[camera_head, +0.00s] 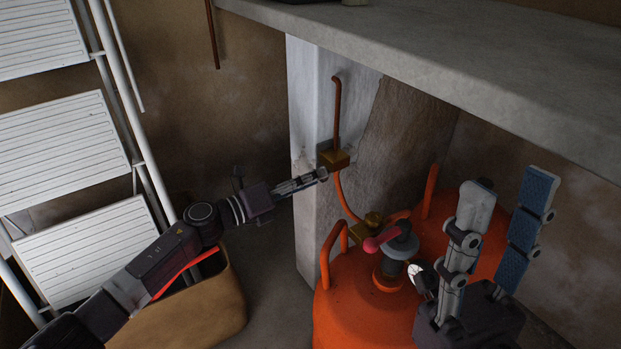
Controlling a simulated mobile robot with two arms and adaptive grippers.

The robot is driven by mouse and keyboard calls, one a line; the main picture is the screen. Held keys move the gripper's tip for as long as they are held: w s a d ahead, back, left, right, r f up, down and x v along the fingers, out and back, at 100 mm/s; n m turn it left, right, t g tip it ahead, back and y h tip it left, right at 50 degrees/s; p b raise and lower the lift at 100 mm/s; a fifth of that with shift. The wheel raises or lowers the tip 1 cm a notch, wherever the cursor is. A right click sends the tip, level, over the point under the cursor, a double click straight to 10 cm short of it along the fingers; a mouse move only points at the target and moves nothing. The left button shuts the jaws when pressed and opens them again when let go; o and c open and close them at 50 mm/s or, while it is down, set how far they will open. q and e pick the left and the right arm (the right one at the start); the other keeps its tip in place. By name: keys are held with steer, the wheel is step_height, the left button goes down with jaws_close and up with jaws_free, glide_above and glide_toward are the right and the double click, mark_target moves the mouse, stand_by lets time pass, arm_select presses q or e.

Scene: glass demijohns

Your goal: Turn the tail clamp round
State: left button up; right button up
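A small brass block (334,158), which may be the tail clamp, sits on the pale post below a copper pipe (336,105). An orange hose (344,198) runs down from it to a second brass fitting (367,228) by the valve of an orange gas bottle (345,300). My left gripper (323,174) points right, its fingertips just below the upper brass block. Its fingers look close together, seen side-on; contact and opening cannot be told. My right gripper (508,190) is open and empty, fingers up, in front of the bottle's right side.
A red-handled grey valve (400,243) tops the bottle, between orange guard handles (333,250). A grey concrete shelf (450,65) overhangs at upper right. White slatted steps (60,140) stand left. A tan basket (190,315) sits below my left arm.

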arm_select(q)
steer(key=shift+r, duration=0.1)
steer(key=v, duration=1.2)
